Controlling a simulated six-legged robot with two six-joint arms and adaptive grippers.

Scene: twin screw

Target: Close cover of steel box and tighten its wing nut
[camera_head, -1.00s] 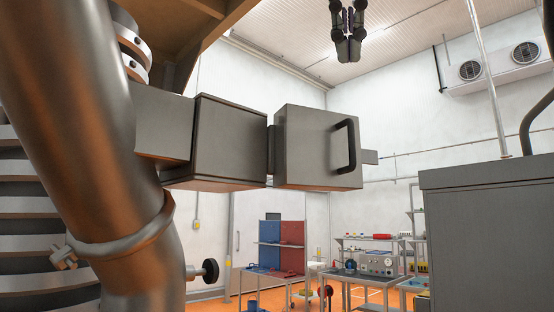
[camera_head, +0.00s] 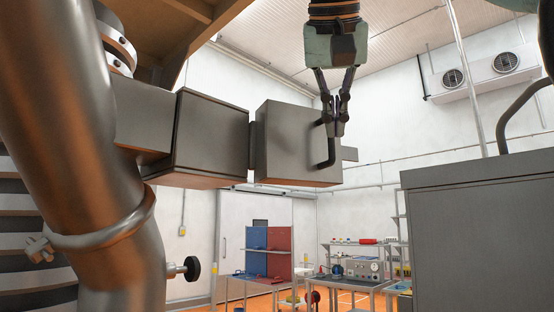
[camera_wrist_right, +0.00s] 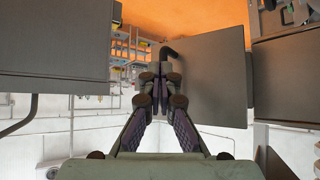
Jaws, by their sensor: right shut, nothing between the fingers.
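The grey steel box (camera_head: 210,135) is mounted beside the big pipe. In the right wrist view the fingertips (camera_wrist_right: 161,74) are together beside the cover (camera_wrist_right: 208,75), close to the handle (camera_wrist_right: 171,50). I cannot make out the wing nut. My left gripper is not in view.
The pipe (camera_head: 75,130) with a clamp (camera_head: 95,235) and a black knob (camera_head: 191,269) fills the left. A large grey cabinet (camera_head: 475,240) stands at right. Work tables and shelves (camera_head: 350,275) are farther back. The space right of the cover is open.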

